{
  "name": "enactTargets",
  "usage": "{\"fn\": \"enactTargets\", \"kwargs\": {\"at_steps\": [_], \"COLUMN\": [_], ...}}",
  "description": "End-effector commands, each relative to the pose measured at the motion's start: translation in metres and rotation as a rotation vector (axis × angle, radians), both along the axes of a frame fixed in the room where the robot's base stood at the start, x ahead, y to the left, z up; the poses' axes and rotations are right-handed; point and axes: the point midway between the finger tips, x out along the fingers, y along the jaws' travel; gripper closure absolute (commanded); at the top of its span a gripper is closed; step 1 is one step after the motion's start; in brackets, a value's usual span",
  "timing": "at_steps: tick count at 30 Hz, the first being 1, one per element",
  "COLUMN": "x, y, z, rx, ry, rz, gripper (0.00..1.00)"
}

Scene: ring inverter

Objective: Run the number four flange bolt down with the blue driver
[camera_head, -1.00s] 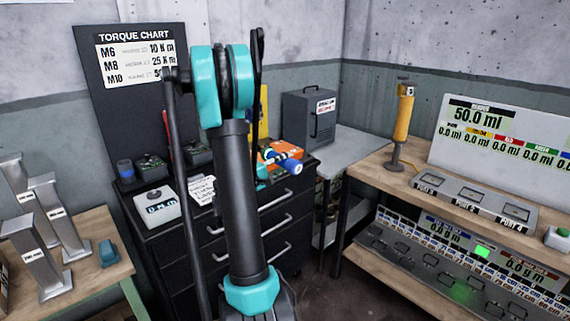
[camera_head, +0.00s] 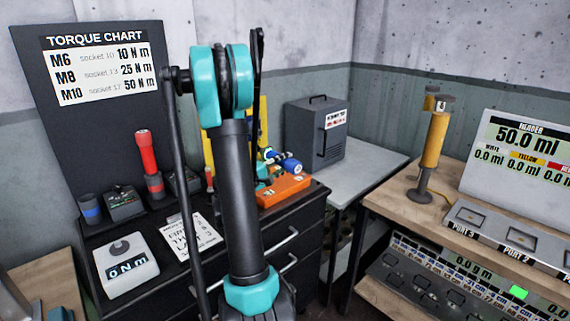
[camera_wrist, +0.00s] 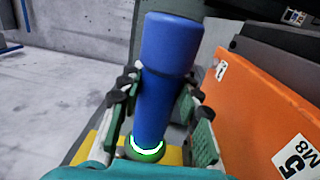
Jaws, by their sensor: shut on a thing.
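The blue driver (camera_wrist: 165,60) stands between the two green-padded fingers of my gripper (camera_wrist: 160,88) in the wrist view. The gripper is shut on its blue barrel, and a green ring with a white glow shows at the near end. In the head view the driver (camera_head: 291,165) shows as a small blue cylinder right of my arm, above an orange block (camera_head: 284,191). This block (camera_wrist: 250,115) is right of the driver in the wrist view, with tags reading 1 and 5 M8. My arm hides most of the gripper in the head view. I cannot make out the number four bolt.
A red driver (camera_head: 147,152) stands in a holder on the black drawer cabinet (camera_head: 283,231). A blue-banded empty-looking holder (camera_head: 90,210) and a 0 N m meter (camera_head: 125,264) are left. A torque chart (camera_head: 99,66) stands behind. A grey box (camera_head: 315,133) is at the right.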

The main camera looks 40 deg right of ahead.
Motion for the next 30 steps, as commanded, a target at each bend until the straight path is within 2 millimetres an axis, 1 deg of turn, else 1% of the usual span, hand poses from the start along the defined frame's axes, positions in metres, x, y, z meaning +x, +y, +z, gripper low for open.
{"fn": "enactTargets", "kwargs": {"at_steps": [17,23,30], "x": [0.002,0.010,0.028], "y": [0.000,0.001,0.002], "z": [0.000,0.000,0.000], "rx": [-0.004,-0.004,-0.004], "ry": [-0.003,-0.003,-0.003], "rz": [0.000,0.001,0.001], "gripper": [1.00,1.00,1.00]}}
